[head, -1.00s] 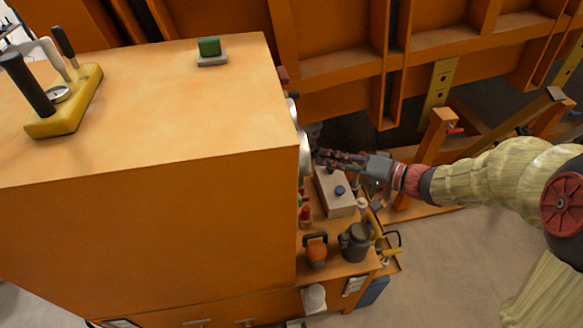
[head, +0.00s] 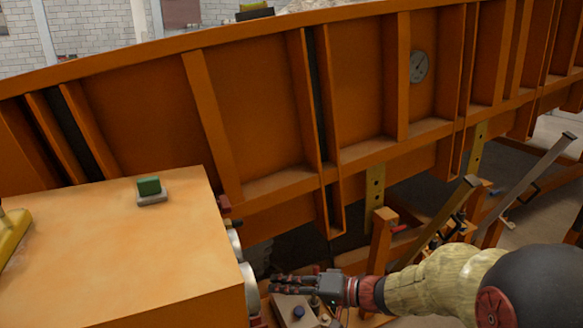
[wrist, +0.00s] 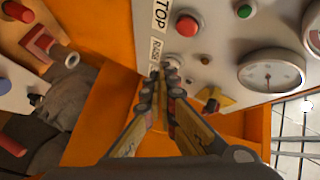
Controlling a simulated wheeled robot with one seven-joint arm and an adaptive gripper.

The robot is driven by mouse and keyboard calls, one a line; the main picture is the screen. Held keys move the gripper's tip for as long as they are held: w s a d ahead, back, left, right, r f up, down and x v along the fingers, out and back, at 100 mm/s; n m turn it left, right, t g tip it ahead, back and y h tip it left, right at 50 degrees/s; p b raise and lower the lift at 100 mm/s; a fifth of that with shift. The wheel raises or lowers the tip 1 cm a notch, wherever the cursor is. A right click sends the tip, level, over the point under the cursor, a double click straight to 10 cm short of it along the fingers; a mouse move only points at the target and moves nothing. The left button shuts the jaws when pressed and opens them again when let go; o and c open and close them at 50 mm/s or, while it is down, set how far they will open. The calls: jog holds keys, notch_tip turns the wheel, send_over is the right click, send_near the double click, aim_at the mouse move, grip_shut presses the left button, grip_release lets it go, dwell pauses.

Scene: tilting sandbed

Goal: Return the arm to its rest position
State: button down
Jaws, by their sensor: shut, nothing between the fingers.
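My arm reaches in from the lower right of the head view, its forearm in a pale sleeve. My gripper (head: 274,284) is at the right side of the orange cabinet (head: 130,265), close to the round gauges on that face. In the wrist view my gripper (wrist: 164,72) has its fingers together, with nothing between them. The fingertips are in front of a grey control panel (wrist: 215,45), near a pale round knob (wrist: 186,26) and a printed label. I cannot tell if they touch the panel.
The panel has a red button (wrist: 203,97), a green button (wrist: 244,11) and a dial gauge (wrist: 270,74). A grey box with a blue knob (head: 298,312) sits below my gripper. The big orange sandbed wall (head: 260,100) rises behind. Slanted props (head: 520,180) stand at right.

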jog(key=s+d+f+m+g+h, duration=0.1)
jog(key=s+d+f+g+h, duration=0.25)
jog(key=s, duration=0.45)
jog(key=s+d+f+m+g+h, duration=0.2)
jog(key=s+d+f+h, duration=0.15)
jog(key=s, duration=0.45)
jog(key=s+d+r+t+h+p, duration=0.1)
jog(key=s+d+r+h, duration=0.2)
jog(key=d, duration=0.4)
jog(key=s+d+r+t+h+p, duration=0.2)
jog(key=s+d+r+h, duration=0.15)
jog(key=d, duration=0.35)
jog(key=s+d+r+n+t, duration=0.1)
jog(key=r, duration=0.3)
jog(key=s+d+r+t+p, duration=0.1)
jog(key=s+d+r+t, duration=0.1)
jog(key=r, duration=0.3)
jog(key=shift+r+n+h+p, duration=0.25)
jog(key=shift+n+h+p, duration=0.05)
jog(key=shift+n+h, duration=0.15)
